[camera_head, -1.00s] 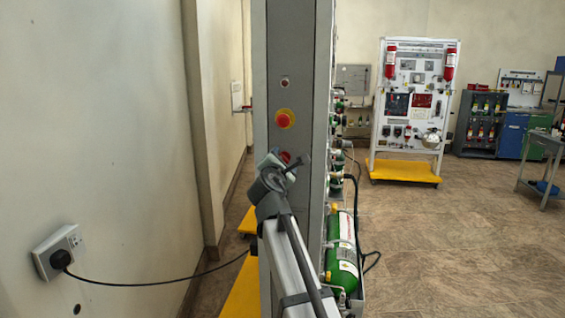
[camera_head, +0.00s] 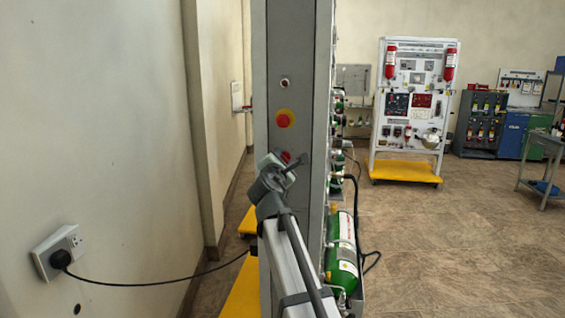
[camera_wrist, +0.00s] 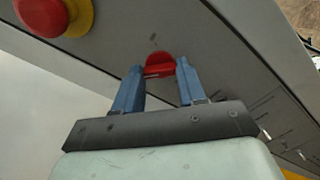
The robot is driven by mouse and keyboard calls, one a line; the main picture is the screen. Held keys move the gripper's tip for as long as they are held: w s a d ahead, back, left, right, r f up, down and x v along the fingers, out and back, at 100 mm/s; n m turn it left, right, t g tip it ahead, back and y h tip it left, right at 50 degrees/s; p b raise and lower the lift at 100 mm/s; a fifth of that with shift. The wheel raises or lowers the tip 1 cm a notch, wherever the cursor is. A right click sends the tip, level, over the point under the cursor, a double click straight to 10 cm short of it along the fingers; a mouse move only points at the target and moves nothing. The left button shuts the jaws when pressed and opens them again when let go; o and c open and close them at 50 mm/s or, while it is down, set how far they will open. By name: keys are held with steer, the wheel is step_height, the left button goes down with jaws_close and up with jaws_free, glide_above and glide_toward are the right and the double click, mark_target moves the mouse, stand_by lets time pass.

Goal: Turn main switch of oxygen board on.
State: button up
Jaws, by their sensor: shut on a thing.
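The main switch, a red knob (camera_wrist: 159,60), sits on the grey side face of the oxygen board (camera_head: 292,60). In the wrist view the two blue fingers of my gripper (camera_wrist: 160,71) are on either side of the knob, shut on it. In the head view the red knob (camera_head: 286,155) shows only in part, behind my wrist. My fingertips are hidden there. The knob's markings and exact turn angle cannot be read.
A red emergency button on a yellow base (camera_head: 284,119) is above the switch; it also shows in the wrist view (camera_wrist: 45,14). Green cylinders (camera_head: 342,245) line the board's right side. A wall socket (camera_head: 62,251) with a black cable is at left. Open floor lies at right.

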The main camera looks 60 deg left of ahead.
steer(key=m, duration=0.4)
steer(key=shift+m, duration=7)
steer(key=o, duration=1.1)
steer(key=shift+c, duration=0.2)
steer(key=shift+s, duration=0.1)
